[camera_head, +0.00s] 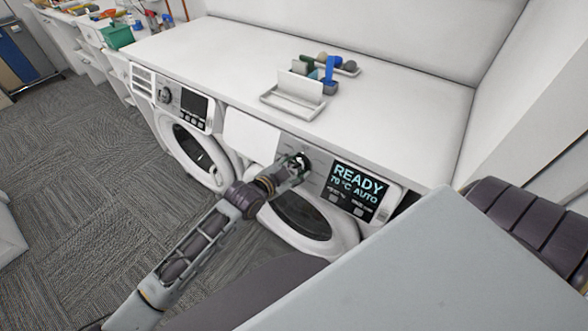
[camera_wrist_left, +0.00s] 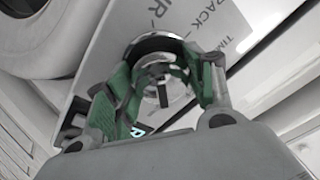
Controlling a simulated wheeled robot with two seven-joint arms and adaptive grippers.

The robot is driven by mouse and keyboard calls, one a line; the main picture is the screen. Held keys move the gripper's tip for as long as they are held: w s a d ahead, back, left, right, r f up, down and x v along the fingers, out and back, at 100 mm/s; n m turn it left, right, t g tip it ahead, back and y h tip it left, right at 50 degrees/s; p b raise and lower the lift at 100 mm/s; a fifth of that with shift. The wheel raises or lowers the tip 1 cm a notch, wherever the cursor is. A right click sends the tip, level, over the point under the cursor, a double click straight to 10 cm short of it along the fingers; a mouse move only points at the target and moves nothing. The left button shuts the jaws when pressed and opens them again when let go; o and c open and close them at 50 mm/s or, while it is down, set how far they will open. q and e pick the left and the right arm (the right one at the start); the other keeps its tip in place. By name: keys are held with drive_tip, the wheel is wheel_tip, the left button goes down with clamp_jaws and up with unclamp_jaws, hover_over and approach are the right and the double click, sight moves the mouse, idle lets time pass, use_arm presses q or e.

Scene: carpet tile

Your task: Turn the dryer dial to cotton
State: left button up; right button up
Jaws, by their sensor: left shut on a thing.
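The dryer (camera_head: 345,232) is the white front-loading machine at the centre right in the head view. Its display (camera_head: 357,190) reads "READY", "70 °C AUTO". The dial (camera_head: 304,158) is a round dark and chrome knob left of the display. My left gripper (camera_head: 293,168) reaches it from below left and is shut on it, covering part of it. In the left wrist view the green-padded fingers (camera_wrist_left: 160,88) stand on both sides of the dial (camera_wrist_left: 150,42), whose chrome rim shows between them. The dial's pointer and its cotton mark cannot be made out. My right gripper is not in view.
A second white machine (camera_head: 196,150) with its own knob and screen stands to the left. A white tray (camera_head: 290,106) and blue and green items lie on the counter (camera_head: 220,60) above. Grey carpet (camera_head: 80,200) is clear at left.

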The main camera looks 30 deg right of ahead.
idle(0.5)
use_arm(q)
drive_tip(key=o, duration=1)
drive_tip(key=shift+v, duration=6)
